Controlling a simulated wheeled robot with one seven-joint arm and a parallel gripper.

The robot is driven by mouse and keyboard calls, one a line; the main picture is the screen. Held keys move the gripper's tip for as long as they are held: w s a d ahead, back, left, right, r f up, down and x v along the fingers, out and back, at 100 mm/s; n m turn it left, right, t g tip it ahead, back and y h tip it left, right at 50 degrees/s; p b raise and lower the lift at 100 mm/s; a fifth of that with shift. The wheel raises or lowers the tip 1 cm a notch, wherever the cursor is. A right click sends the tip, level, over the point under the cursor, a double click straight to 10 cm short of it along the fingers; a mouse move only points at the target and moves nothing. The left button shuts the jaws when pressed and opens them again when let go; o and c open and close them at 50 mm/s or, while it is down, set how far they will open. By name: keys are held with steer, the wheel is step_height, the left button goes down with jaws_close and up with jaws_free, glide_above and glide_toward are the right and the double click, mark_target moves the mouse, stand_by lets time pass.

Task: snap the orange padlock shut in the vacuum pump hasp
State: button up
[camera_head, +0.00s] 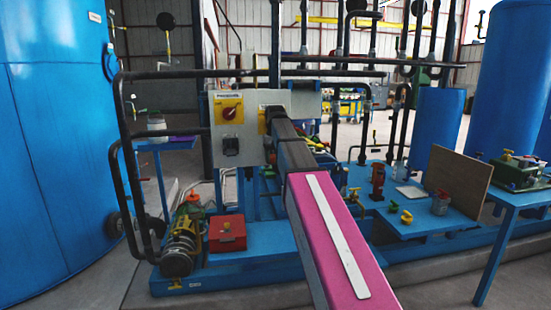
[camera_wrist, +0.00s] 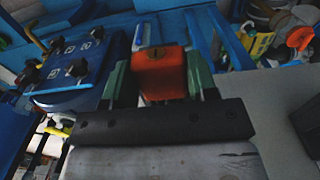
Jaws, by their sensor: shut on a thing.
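The orange padlock (camera_wrist: 160,75) sits between the two green fingers of my gripper (camera_wrist: 160,84) in the wrist view. The fingers are shut on its sides. Its flat end with a dark keyhole mark faces the camera, and I cannot make out its shackle. In the head view my arm reaches forward to a grey panel (camera_head: 247,142); it hides the padlock and most of the gripper. A yellow switch plate with a red knob (camera_head: 230,112) is on that panel. A second yellow plate (camera_head: 262,121) is partly covered by my arm. I cannot make out the hasp clearly.
Black pipes frame the panel on the left. A red box (camera_head: 227,233) and a pump (camera_head: 181,248) stand below it. A blue bench (camera_head: 432,222) with small yellow, red and green parts is at the right. Large blue tanks (camera_head: 50,150) flank the scene.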

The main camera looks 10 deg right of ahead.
steer(key=shift+w, duration=0.1)
steer(key=o, duration=1.1)
steer(key=shift+o, duration=0.2)
